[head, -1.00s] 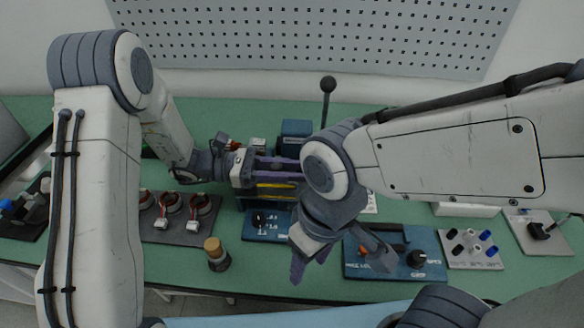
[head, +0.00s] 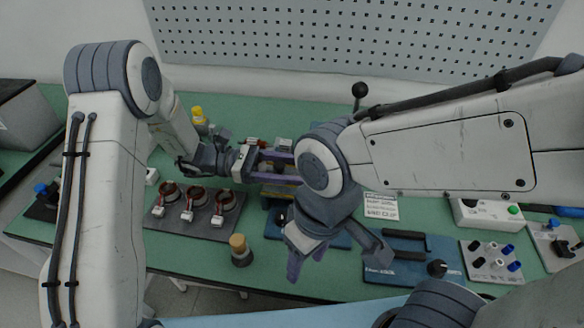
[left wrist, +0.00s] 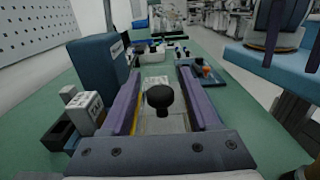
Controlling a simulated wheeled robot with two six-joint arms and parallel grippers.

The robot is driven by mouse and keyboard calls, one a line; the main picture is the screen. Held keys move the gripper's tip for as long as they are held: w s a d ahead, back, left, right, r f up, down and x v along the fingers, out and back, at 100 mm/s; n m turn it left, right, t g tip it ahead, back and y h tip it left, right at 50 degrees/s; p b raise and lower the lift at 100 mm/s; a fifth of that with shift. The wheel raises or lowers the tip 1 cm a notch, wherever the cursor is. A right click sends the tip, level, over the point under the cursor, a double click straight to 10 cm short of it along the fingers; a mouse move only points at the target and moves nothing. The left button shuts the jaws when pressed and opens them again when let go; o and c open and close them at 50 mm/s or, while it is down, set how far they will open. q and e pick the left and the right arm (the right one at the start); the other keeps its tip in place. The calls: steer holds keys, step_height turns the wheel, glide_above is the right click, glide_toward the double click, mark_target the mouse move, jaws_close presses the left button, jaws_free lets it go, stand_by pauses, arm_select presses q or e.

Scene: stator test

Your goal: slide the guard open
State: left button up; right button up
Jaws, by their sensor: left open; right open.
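A black round knob (left wrist: 160,97) stands up in the middle of the left wrist view, over a pale, see-through-looking panel (left wrist: 163,122) with a yellow edge, which may be the guard. My left gripper (left wrist: 158,80) is open, with one purple finger on each side of the knob and a gap to both. In the head view my left gripper (head: 283,167) reaches right across the bench fixture, and my right arm hides its far end. My right gripper (head: 308,256) is open and empty, pointing down in front of the fixture.
A blue block (left wrist: 97,72) stands close beside the left gripper. Around it are a grey plate with copper rings (head: 193,226), a cork-topped piece (head: 239,247), a blue control panel (head: 405,270) and a black-balled lever (head: 360,90).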

arm_select(q)
steer(key=v, duration=1)
steer(key=shift+a+b, duration=0.25)
steer(key=shift+b, duration=0.2)
arm_select(e)
steer(key=shift+f, duration=0.45)
